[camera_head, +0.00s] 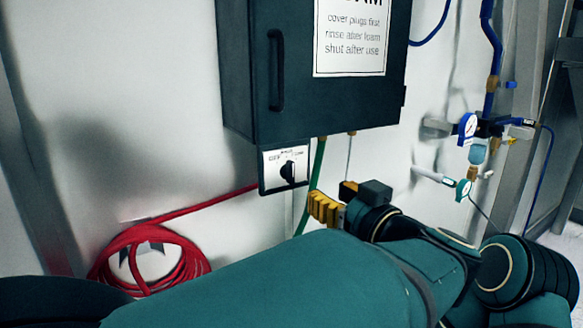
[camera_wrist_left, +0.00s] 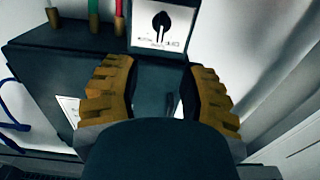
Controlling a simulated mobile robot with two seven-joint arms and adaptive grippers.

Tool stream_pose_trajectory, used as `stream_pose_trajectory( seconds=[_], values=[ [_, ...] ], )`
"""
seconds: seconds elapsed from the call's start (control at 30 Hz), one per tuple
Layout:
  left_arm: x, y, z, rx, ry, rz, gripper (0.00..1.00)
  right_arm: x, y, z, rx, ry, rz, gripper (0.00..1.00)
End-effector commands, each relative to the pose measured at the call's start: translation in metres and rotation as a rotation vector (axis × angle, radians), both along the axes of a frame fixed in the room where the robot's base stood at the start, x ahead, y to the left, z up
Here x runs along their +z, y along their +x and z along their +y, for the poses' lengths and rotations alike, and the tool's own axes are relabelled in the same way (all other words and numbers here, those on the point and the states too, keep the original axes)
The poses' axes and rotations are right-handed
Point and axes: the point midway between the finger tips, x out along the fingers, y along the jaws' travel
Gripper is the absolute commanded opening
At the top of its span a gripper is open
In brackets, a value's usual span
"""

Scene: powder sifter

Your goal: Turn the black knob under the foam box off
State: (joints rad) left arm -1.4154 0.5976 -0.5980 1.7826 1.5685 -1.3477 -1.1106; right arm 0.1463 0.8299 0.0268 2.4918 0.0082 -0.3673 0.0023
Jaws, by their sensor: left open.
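The black knob (camera_head: 288,172) sits on a white-faced switch plate (camera_head: 271,163) under the dark foam box (camera_head: 325,100). Its handle looks roughly upright; I cannot read the setting marked by it. In the left wrist view the picture is turned over, and the knob (camera_wrist_left: 160,22) shows near the top, beyond the fingertips. My left gripper (camera_head: 325,208) is to the right of and a little below the knob in the head view. Its yellow fingers (camera_wrist_left: 160,66) are spread apart, empty, and clear of the knob. My right gripper is not in view.
A red hose (camera_head: 150,262) hangs coiled at the lower left. A green hose (camera_head: 313,180) drops from the box just right of the switch plate. Blue pipes and gauges (camera_head: 468,127) are at the right.

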Motion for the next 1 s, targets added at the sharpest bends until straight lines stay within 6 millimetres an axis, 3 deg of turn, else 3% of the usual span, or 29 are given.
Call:
stream_pose_trajectory(
  seconds=[0.6,1.0],
  values=[
    [0.000,0.095,0.055,0.002,0.001,-0.002,0.41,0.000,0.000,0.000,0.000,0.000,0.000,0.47],
    [0.000,0.111,0.064,-0.001,0.000,-0.001,0.41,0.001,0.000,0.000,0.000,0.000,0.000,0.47]
  ],
)
